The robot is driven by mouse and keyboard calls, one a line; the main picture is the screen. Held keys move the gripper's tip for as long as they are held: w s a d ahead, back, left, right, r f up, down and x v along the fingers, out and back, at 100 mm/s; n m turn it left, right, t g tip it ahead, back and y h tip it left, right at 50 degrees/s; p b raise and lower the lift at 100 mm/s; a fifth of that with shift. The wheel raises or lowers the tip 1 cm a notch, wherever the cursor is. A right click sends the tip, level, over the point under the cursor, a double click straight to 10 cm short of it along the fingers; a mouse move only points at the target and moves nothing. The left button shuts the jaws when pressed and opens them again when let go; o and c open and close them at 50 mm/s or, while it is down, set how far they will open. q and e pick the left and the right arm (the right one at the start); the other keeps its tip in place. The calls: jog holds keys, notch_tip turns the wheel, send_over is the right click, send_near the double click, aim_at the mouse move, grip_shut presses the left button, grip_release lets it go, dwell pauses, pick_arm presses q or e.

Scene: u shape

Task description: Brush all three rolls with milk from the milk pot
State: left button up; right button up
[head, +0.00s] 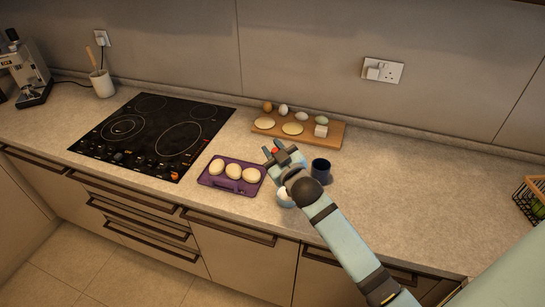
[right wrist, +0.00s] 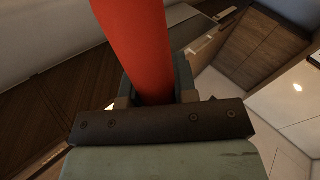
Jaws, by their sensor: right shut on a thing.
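Three pale rolls, the left (head: 216,167), the middle (head: 233,171) and the right (head: 250,175), sit in a row on a purple tray (head: 213,184) near the counter's front edge. My right gripper (head: 272,151) is above the counter, right of the tray. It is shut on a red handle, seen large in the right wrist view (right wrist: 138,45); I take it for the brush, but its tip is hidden. A dark blue cup (head: 321,172) stands right of the gripper. A light blue vessel with something white (head: 284,197) is partly hidden by my arm; which one is the milk pot I cannot tell.
A wooden board (head: 335,139) behind holds eggs, flat pale rounds and a white cube. A black hob (head: 150,130) lies left of the tray. A wire basket (head: 530,200) stands far right. The counter between board and basket is clear.

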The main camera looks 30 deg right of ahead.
jog(key=f+b, duration=0.5)
jog(key=f, duration=0.1)
jog(key=shift+d+b, duration=0.4)
jog(key=shift+r, duration=0.1)
dwell(0.6)
jog(key=shift+f+b, duration=0.3)
jog(key=shift+f, duration=0.25)
dwell(0.3)
jog(key=shift+f, duration=0.1)
dwell(1.0)
dwell(0.4)
